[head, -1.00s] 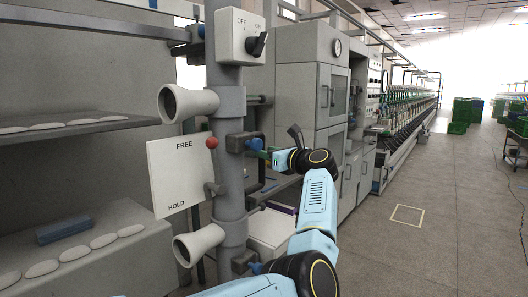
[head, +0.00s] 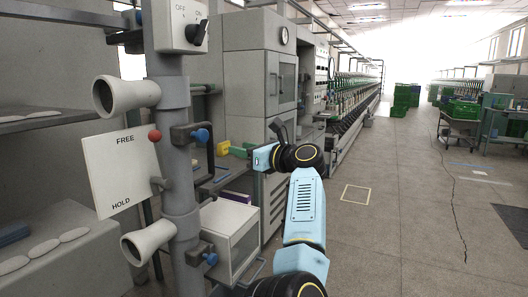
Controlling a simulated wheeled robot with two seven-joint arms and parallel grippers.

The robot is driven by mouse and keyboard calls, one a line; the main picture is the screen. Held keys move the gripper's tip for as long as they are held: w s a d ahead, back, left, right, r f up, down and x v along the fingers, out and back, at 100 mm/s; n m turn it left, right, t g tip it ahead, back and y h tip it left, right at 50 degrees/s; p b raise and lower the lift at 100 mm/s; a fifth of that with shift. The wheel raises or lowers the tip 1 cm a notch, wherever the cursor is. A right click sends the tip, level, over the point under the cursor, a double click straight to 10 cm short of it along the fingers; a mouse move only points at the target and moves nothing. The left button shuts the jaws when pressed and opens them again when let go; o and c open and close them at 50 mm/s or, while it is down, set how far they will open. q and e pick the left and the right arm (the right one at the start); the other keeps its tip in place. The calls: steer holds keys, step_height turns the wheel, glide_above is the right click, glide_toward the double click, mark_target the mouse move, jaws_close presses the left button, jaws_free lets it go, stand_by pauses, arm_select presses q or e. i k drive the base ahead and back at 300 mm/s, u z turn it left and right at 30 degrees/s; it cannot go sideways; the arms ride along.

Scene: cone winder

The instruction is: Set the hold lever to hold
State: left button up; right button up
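The hold lever's red ball knob (head: 155,135) is up beside the word FREE on a white plate (head: 112,170). HOLD is printed at the plate's lower edge. A grey stub (head: 161,183) sits lower on the pole; the lever's arm between is hard to make out. My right gripper is not in view.
The grey pole (head: 178,160) carries two horn-shaped fittings (head: 125,95), blue clamp knobs (head: 200,136) and an OFF/ON switch box (head: 180,25). A grey box (head: 230,235) stands right of the pole, low down. Grey machine cabinets are behind. Floor at right is open.

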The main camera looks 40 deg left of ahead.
mark_target(154, 136)
steer(key=k, duration=1)
